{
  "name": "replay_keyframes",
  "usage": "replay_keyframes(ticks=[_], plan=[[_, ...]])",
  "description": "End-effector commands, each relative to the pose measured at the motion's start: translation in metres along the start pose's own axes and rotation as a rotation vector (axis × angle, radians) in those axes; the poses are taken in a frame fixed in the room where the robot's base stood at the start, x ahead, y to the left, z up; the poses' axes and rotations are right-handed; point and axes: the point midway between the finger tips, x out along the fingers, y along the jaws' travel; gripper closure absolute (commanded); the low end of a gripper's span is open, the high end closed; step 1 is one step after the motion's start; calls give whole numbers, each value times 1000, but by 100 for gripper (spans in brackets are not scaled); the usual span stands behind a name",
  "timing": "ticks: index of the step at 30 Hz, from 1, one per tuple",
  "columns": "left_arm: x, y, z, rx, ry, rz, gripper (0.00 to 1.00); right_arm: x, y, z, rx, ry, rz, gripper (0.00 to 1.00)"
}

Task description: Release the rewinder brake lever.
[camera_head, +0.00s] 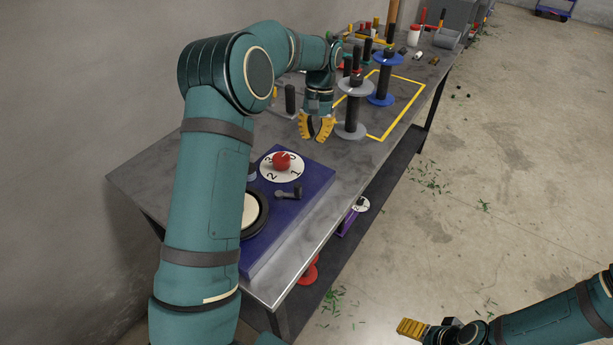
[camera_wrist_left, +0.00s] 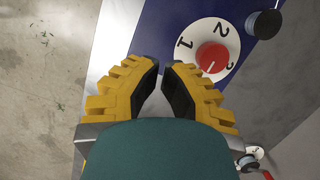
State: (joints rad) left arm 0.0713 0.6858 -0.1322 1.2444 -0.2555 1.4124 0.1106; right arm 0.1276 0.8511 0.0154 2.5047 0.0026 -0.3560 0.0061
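A blue box (camera_head: 312,183) on the near end of the bench carries a white dial with a red knob (camera_head: 282,161); this knob also shows in the left wrist view (camera_wrist_left: 212,57). A short black lever (camera_head: 289,193) lies on the box beside the dial. I cannot tell whether it is the brake lever. My left gripper (camera_head: 316,128) is beyond the box, its yellow fingers apart and empty. In the left wrist view its fingertips (camera_wrist_left: 163,66) are apart, close to the dial in the picture. My right gripper (camera_head: 428,329) is low at the right edge; its opening is unclear.
A grey spool (camera_head: 352,108) stands close to the right of my left gripper. A blue-flanged spool (camera_head: 384,78) stands farther back near a yellow outline (camera_head: 405,115). A small red-ended part (camera_wrist_left: 266,174) shows at the wrist view's lower right. The floor right of the bench is mostly clear.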

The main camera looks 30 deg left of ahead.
Motion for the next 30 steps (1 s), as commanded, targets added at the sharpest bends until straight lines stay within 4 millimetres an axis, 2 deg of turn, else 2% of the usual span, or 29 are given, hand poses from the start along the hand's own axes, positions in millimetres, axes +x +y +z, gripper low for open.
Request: replay_keyframes(ticks=[5,8,21,30], plan=[[7,0,0,0,-2,0,100,2,0,0,0,-1,0,22],[19,0,0,1,-3,0,100,4,2,1,-1,-3,0,22],[104,0,0,0,-4,0,100,20,7,8,-6,-17,-2,22],[109,0,32,0,0,1,100,24,9,8,-6,-14,-2,22]])
